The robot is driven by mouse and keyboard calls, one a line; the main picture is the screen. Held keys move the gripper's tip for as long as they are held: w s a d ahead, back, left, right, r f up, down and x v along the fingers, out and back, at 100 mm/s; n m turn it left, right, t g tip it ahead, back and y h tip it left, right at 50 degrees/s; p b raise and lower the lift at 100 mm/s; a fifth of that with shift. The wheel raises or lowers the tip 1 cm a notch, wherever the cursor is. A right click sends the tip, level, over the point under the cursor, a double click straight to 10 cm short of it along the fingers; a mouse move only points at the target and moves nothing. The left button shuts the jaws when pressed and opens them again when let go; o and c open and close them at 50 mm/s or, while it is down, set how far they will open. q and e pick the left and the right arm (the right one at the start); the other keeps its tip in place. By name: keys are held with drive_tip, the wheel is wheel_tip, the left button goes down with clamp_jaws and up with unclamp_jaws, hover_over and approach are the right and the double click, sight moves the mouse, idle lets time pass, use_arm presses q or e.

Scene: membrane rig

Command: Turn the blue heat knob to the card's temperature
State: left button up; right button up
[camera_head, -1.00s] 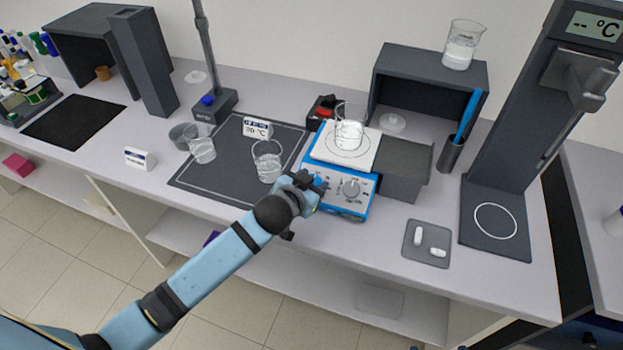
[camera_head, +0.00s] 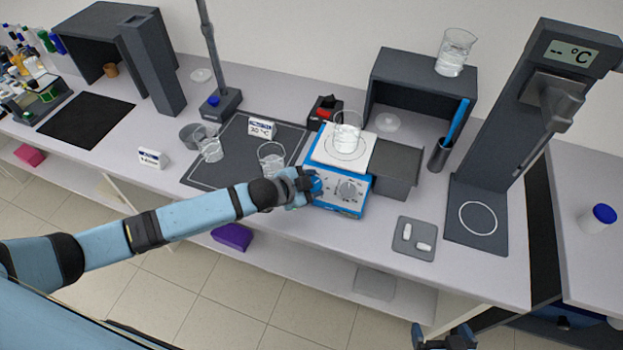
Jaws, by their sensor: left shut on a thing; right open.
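The blue-and-white hotplate (camera_head: 338,196) stands on the bench with a beaker of white contents (camera_head: 347,135) on its top plate. The blue heat knob (camera_head: 317,186) is at the left of its front panel, mostly hidden by my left gripper (camera_head: 311,184). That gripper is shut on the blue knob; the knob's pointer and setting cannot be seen. A grey knob (camera_head: 348,189) with a marked dial sits to its right, untouched. The card (camera_head: 262,128) stands on the dark mat and seems to read 30 °C. My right gripper (camera_head: 445,338) is open and empty at the bottom edge.
Glass beakers (camera_head: 271,158) stand on the dark mat (camera_head: 230,160) left of the hotplate. A grey tray (camera_head: 414,239) with two white pieces lies to the right.

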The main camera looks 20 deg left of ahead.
use_arm(q)
drive_tip(key=shift+r, duration=0.1)
drive_tip(key=shift+m, duration=0.3)
drive_tip(key=o, duration=0.9)
drive_tip(key=shift+s+a, duration=0.2)
drive_tip(key=shift+s, duration=0.1)
drive_tip(key=b+v, duration=0.2)
drive_tip(key=v, duration=1.1)
drive_tip(key=shift+w+r, duration=0.15)
drive_tip(key=shift+r, duration=0.1)
